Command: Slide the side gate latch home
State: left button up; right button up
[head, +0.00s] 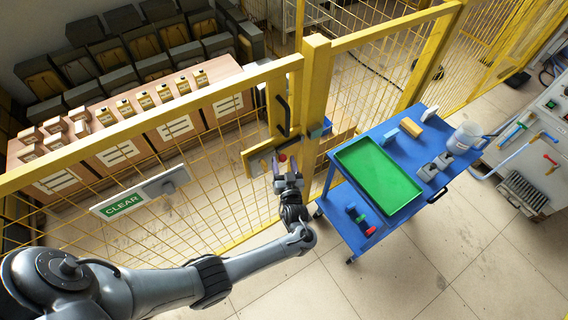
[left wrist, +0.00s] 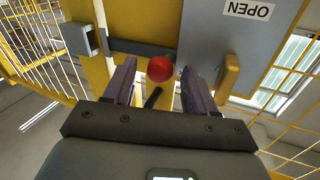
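The side gate latch shows in the left wrist view as a dark sliding bar (left wrist: 140,47) with a round red knob (left wrist: 160,69). The bar's left end is close to a grey bracket (left wrist: 82,39); I cannot tell whether it enters it. The bar's right end meets a grey plate (left wrist: 225,45) with an upside-down "OPEN" label (left wrist: 248,10). My left gripper (left wrist: 159,64) is open, its two dark fingers on either side of the knob with gaps visible. In the head view the knob (head: 282,157) is just beyond the left gripper (head: 284,167). My right gripper is out of view.
A yellow mesh fence (head: 150,133) and post (head: 314,100) surround the latch. A black handle (head: 283,115) is above it. A blue cart (head: 345,210) with a green tray (head: 378,175) stands close on the right. A "CLEAR" sign (head: 124,205) hangs left.

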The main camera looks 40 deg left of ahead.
pick_arm(q)
grip_shut()
jog(key=w+d+b, duration=0.2)
jog(key=w+b, duration=0.3)
jog(key=w, duration=0.1)
jog(key=shift+b, duration=0.3)
jog(key=shift+f, duration=0.1)
